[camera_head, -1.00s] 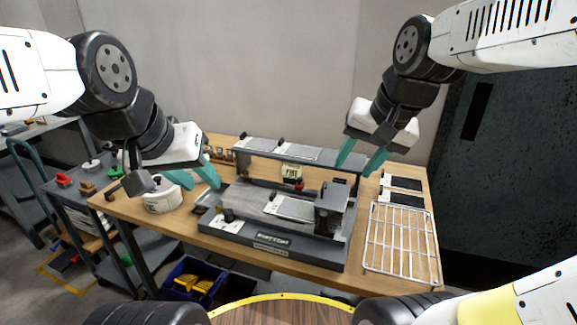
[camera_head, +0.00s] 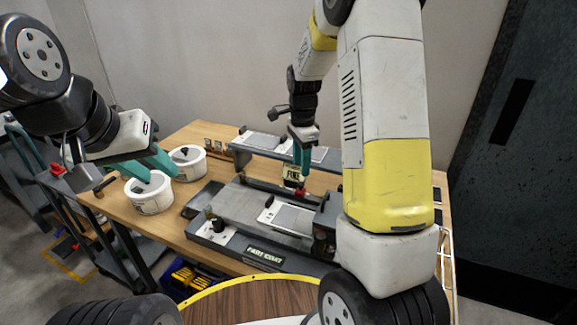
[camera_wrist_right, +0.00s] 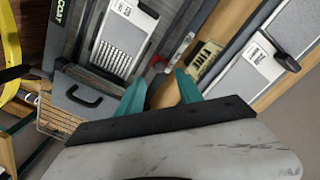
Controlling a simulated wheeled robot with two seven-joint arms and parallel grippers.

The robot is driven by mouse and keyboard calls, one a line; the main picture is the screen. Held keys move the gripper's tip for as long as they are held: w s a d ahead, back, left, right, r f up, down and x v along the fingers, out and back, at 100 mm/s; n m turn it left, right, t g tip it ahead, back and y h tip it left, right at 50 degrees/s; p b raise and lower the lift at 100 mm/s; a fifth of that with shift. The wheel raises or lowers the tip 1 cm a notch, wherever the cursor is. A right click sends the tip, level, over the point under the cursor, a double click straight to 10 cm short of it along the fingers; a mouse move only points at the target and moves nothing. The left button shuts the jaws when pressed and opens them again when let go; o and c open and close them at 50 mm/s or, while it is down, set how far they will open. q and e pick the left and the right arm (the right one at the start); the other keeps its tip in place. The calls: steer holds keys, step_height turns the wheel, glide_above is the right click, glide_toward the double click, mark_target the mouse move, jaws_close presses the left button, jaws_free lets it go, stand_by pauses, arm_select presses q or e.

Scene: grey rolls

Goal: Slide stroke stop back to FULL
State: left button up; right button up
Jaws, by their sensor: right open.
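The coater (camera_head: 265,210) stands on the wooden table, with a long grey bed and a raised bar behind it. A small red stop knob (camera_head: 300,192) sits at the back of the bed, below a cream label plate (camera_head: 292,172). In the right wrist view the red knob (camera_wrist_right: 158,62) lies just beyond my fingertips, beside the plate (camera_wrist_right: 205,58). My right gripper (camera_head: 302,168) is open and points down above the knob; its spread fingers also show in the wrist view (camera_wrist_right: 161,86). I cannot tell whether they touch the knob. My left gripper (camera_head: 160,175) is open over the white tubs.
Two white tubs (camera_head: 150,197) stand at the table's left. A wire rack (camera_head: 447,262) at the right is mostly hidden by my right arm. A blue bin (camera_head: 178,282) sits below the table.

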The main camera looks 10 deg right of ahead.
mark_target(300, 183)
step_height(300, 183, down, 6)
steer(key=shift+f, duration=0.1)
steer(key=shift+c, duration=0.4)
jaws_close()
steer(key=shift+a, duration=0.1)
stand_by(1.1)
